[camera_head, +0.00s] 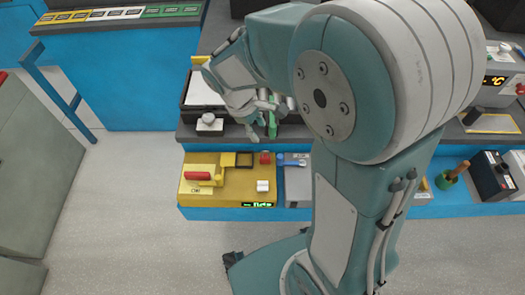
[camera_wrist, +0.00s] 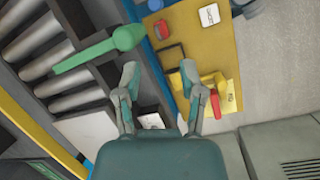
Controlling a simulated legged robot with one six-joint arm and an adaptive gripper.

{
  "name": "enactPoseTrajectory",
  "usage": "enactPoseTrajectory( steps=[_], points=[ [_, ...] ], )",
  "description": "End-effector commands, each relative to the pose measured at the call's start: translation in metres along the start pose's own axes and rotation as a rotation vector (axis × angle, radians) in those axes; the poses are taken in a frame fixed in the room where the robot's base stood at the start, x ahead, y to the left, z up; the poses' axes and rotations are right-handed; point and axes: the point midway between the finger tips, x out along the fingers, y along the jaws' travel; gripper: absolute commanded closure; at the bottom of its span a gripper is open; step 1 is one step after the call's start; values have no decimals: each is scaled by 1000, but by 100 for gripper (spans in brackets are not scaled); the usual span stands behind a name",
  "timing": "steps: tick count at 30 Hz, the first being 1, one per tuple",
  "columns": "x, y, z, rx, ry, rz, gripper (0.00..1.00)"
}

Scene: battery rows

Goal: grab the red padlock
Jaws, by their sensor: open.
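A small red block, which looks like the red padlock (camera_head: 265,158), sits at the upper right of the yellow panel (camera_head: 225,195). In the wrist view the padlock (camera_wrist: 161,28) lies on the yellow panel (camera_wrist: 188,40), beyond my fingertips. Its shackle cannot be made out. My gripper (camera_head: 262,120) is above the dark bench behind the panel. In the wrist view my gripper (camera_wrist: 160,76) is open, with nothing between its fingers. The padlock is ahead of the gap between them, apart from both.
A yellow lever with a red handle (camera_head: 198,176) is at the panel's left, near my right finger in the wrist view. A green handle (camera_wrist: 125,38) lies near my left finger. A white block (camera_head: 263,186) is on the panel.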

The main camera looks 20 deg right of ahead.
Motion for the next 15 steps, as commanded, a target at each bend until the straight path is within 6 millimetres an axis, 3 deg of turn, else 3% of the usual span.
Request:
enactPoseTrajectory(
  steps=[6,11,15],
  points=[
    [29,2,-22,-153,-89,-12,48],
    [41,2,-23,-175,-103,-14,48],
    [65,2,-20,-174,-102,-16,48]
  ],
)
